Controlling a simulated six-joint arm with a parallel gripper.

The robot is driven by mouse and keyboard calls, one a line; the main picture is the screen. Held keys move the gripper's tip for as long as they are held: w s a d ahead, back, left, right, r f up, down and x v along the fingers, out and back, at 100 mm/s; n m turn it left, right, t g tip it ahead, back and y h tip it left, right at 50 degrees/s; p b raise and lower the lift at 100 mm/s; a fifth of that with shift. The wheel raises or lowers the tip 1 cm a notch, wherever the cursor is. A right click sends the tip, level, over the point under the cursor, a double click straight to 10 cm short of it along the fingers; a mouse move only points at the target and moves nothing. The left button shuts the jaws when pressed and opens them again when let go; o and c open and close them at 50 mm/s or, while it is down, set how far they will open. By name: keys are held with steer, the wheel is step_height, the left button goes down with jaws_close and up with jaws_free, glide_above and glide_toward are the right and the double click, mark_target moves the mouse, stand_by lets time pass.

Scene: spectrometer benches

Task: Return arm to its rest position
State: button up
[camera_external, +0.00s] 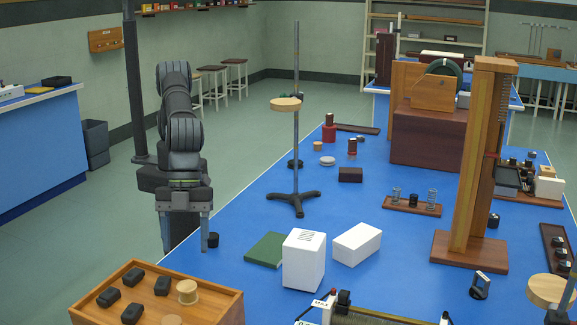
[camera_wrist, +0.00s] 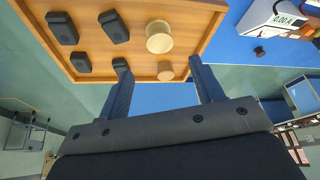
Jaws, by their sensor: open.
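My arm stands at the left edge of the blue bench (camera_external: 330,250) in the external view, folded upright with its end pointing down. My gripper (camera_external: 187,246) is open, with its two fingers apart, and I see nothing held between them. In the wrist view my gripper (camera_wrist: 162,73) shows both fingers spread, with blue bench surface and part of the wooden tray visible beyond. The wooden tray (camera_external: 222,302) lies in front of the gripper in the external view and holds several black blocks and a wooden spool (camera_external: 187,291).
A green pad (camera_external: 268,249) and two white boxes (camera_external: 304,262) (camera_external: 357,244) lie to the right. A tall stand (camera_external: 296,150) and a wooden column (camera_external: 470,170) rise from the bench.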

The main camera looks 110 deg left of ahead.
mark_target(187, 285)
steer(key=x, duration=1)
steer(key=shift+f, duration=0.15)
steer(key=r, duration=0.4)
steer(key=shift+s+r, duration=0.2)
steer(key=shift+r, duration=0.2)
steer(key=s+d+r, duration=0.1)
steer(key=s+r, duration=0.5)
steer(key=s, duration=0.6)
steer(key=s+a+f, duration=0.2)
steer(key=s+a, duration=0.2)
steer(key=a, duration=0.3)
steer(key=s+a+f+n, duration=0.1)
steer(key=s+a+f, duration=0.2)
steer(key=a, duration=0.3)
steer(key=s+a+f+n, duration=0.1)
steer(key=s+a+f, duration=0.2)
steer(key=s+a, duration=0.2)
steer(key=a, duration=0.2)
steer(key=shift+a+t+y, duration=0.3)
steer(key=shift+f, duration=0.15)
steer(key=w+d+r, duration=0.2)
steer(key=w+d, duration=0.2)
steer(key=d, duration=0.2)
steer(key=w+d+r+m, duration=0.1)
steer(key=w+d+r, duration=0.2)
steer(key=d, duration=0.4)
steer(key=shift+w+d, duration=0.15)
steer(key=shift+w, duration=0.4)
